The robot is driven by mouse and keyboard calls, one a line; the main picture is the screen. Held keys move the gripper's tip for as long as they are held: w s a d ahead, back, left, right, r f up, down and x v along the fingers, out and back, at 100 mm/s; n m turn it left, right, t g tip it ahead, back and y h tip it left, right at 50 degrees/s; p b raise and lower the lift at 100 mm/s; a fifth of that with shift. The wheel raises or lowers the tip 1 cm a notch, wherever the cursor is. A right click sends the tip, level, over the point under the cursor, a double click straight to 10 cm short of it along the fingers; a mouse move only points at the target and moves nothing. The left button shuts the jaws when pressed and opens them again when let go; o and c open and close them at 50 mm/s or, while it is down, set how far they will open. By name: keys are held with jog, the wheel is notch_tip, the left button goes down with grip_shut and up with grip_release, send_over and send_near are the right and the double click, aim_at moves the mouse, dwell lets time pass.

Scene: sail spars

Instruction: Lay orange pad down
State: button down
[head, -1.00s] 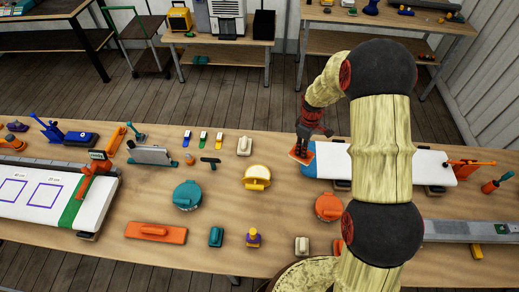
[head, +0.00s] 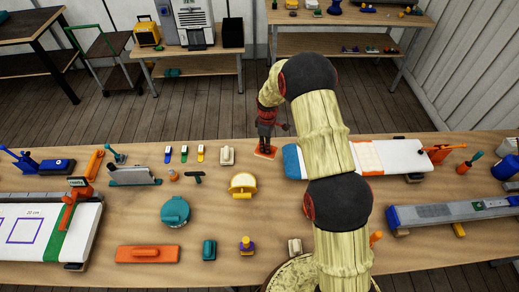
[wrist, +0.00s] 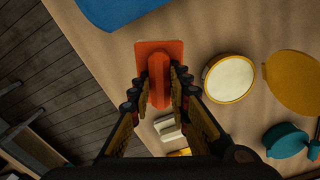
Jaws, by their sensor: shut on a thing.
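My gripper (head: 266,147) is shut on the raised grip of the orange pad (head: 265,153). In the wrist view the flat orange pad (wrist: 158,47) extends beyond the fingertips (wrist: 158,88), with its grip between them. The pad is over the bare table (head: 225,215), left of the white board's blue end (head: 291,162). I cannot tell whether it touches the tabletop.
A yellow open round case (head: 243,184) and a cream block (head: 227,156) stand left of the pad. A teal round case (head: 174,210) and an orange handled float (head: 147,253) are farther left. Bare table lies around the pad.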

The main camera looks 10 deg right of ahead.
jog(key=w+f, duration=0.1)
jog(key=f, duration=0.1)
jog(key=w+a+f, duration=0.1)
jog(key=w+f, duration=0.1)
jog(key=w+f+p, duration=0.1)
jog(key=w+f, duration=0.1)
jog(key=shift+a+f, duration=0.15)
jog(key=shift+a, duration=0.25)
jog(key=shift+w+f+p, duration=0.1)
jog(key=shift+f+p, duration=0.5)
jog(key=shift+f, duration=0.9)
jog(key=shift+f, duration=0.15)
jog(key=c, duration=1.7)
grip_release()
jog(key=shift+c, duration=0.2)
jog(key=shift+o, duration=0.4)
